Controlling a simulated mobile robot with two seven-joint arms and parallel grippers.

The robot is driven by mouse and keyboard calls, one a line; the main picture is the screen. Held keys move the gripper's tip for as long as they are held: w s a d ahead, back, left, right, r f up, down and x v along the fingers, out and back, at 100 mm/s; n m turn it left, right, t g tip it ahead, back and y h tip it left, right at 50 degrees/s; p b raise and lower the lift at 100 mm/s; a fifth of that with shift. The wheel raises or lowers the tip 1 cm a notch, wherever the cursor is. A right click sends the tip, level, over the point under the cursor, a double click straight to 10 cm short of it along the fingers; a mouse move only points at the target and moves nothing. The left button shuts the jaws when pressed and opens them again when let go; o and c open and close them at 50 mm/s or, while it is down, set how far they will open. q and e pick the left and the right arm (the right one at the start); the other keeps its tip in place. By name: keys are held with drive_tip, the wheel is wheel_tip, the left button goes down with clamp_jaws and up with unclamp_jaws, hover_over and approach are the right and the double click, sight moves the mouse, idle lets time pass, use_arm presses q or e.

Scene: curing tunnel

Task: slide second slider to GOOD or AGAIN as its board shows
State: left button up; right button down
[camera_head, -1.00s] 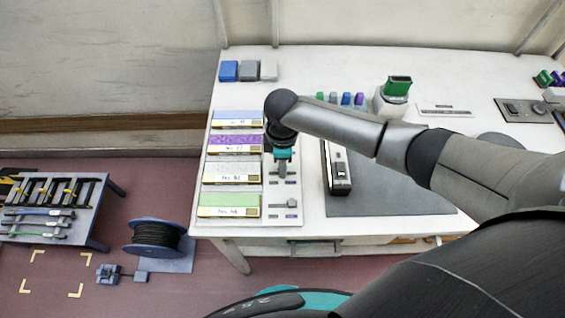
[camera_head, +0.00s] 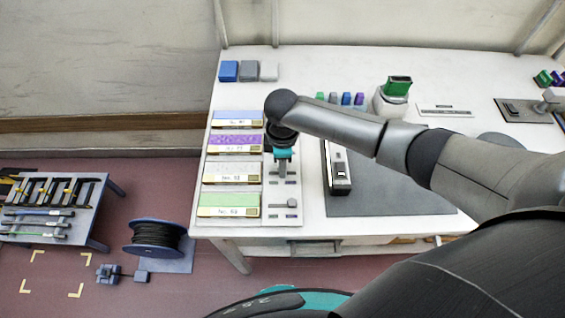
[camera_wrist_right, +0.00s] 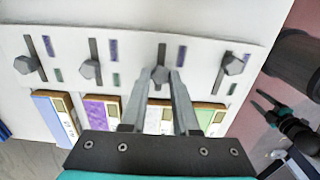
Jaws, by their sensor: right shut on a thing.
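The slider panel (camera_head: 281,217) stands along the right side of a row of boards. The blue board (camera_head: 237,118), purple board (camera_head: 222,139), pale speckled board (camera_head: 232,168) and green board (camera_head: 228,200) each have a label strip too small to read. My right gripper (camera_head: 282,174) points down at the slider beside the pale board. In the right wrist view its fingers (camera_wrist_right: 160,85) are shut on that slider's knob (camera_wrist_right: 160,74), which sits in a straight slot. Purple and green marks flank the slots; one purple mark (camera_wrist_right: 182,55) is beside this one.
Other slider knobs (camera_wrist_right: 90,69) stand close on both sides of the held one. A dark mat (camera_head: 390,202) with a black and white device (camera_head: 338,172) lies to the right. Coloured blocks (camera_head: 228,71) sit at the back left. A cable spool (camera_head: 155,235) is on the floor.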

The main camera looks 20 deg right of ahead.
sight(293, 173)
drive_tip(key=shift+s+d+r+p, duration=0.1)
drive_tip(key=shift+s+d+p, duration=0.05)
drive_tip(key=shift+d+p, duration=0.3)
drive_tip(key=shift+s+d+r+p, duration=0.1)
drive_tip(key=shift+s+d+p, duration=0.05)
drive_tip(key=shift+d+p, duration=0.3)
drive_tip(key=shift+d+f, duration=0.15)
drive_tip(key=shift+d, duration=0.2)
drive_tip(key=c, duration=0.7)
unclamp_jaws()
drive_tip(key=shift+o, duration=0.2)
wheel_tip(293, 173, up, 15)
drive_tip(key=p, duration=0.2)
